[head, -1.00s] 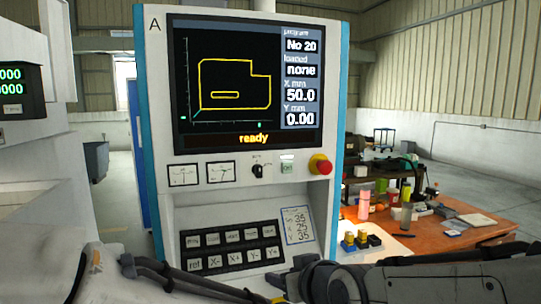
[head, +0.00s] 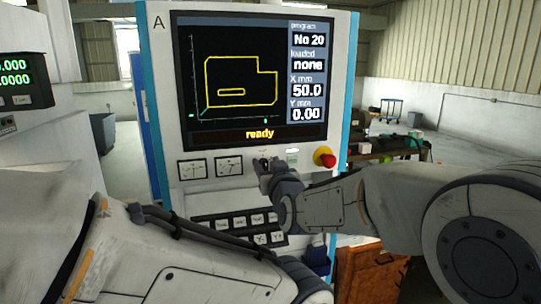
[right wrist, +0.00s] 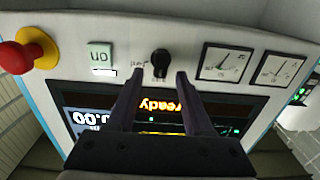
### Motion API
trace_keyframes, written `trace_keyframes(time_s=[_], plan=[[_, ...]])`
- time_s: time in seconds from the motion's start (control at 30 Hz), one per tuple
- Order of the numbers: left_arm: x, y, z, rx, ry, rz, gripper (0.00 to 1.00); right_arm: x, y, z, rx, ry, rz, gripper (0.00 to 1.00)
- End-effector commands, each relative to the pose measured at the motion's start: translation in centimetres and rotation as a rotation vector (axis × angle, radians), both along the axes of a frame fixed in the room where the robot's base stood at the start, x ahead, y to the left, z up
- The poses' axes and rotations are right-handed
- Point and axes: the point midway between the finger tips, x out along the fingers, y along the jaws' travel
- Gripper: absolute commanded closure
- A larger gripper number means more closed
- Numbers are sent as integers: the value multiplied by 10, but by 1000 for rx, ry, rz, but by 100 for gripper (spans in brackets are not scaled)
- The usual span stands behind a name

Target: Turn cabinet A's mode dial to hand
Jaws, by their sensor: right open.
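Cabinet A (head: 350,60) is a white panel with blue edges, marked "A", its screen reading "ready". Its mode dial (right wrist: 160,63) is a small black knob on the panel, between a pale square button and two gauges in the right wrist view. My right gripper (right wrist: 159,76) is open, its two fingertips on either side of the dial's place and just short of it, nothing between them. In the head view, my right gripper (head: 262,165) covers most of the dial. The labels around the dial are too small to read. My left gripper is not in view; only its arm shows.
A red emergency stop (head: 324,157) sits close to the right of my gripper. Below is a black key block (head: 235,222), partly behind my arms. Two gauges (head: 210,167) are to the left. An orange-brown bench (head: 372,272) stands at the right, behind my right arm.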

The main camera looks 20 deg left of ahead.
Motion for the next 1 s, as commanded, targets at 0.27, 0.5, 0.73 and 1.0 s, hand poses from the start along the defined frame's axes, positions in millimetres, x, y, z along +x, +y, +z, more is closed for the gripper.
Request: trace_keyframes(time_s=[0.27,0.5,0.73,1.0], plan=[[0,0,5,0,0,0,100,9,6,-1,0,0,0,49],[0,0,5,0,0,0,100,9,6,-1,0,0,0,83],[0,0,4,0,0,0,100,8,5,-1,1,2,0,100],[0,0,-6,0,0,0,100,9,5,-3,41,28,0,100]])
